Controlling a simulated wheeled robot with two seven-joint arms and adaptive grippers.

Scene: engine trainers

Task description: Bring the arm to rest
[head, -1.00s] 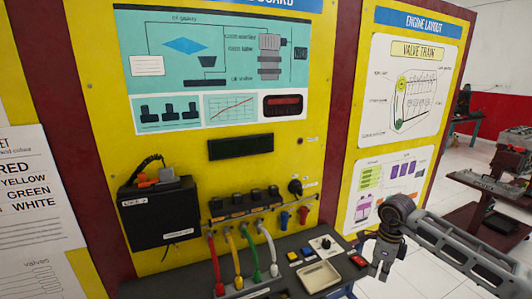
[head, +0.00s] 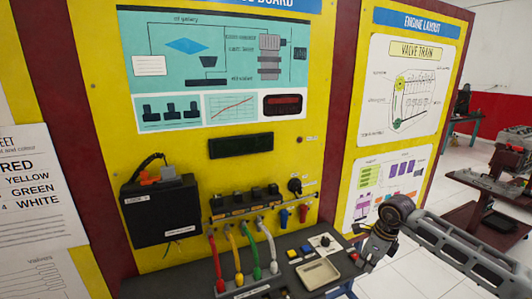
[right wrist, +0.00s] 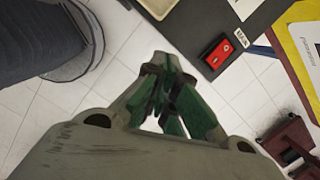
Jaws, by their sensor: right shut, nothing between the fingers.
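My right gripper (head: 370,254) shows in the head view at the lower right, beside the right end of the dark bench top. Its fingers are shut and empty, and they point down and slightly left. In the right wrist view the green-padded fingers of the right gripper (right wrist: 176,92) are together above the pale tiled floor, apart from the bench. My right arm comes in from the right edge of the head view. My left gripper is in neither view.
The bench top (head: 290,250) carries a shallow tray (head: 314,273), a dial and coloured leads. A red switch (right wrist: 217,50) sits near the bench edge in the right wrist view. The yellow trainer board (head: 330,125) stands behind. Open floor lies right of the bench.

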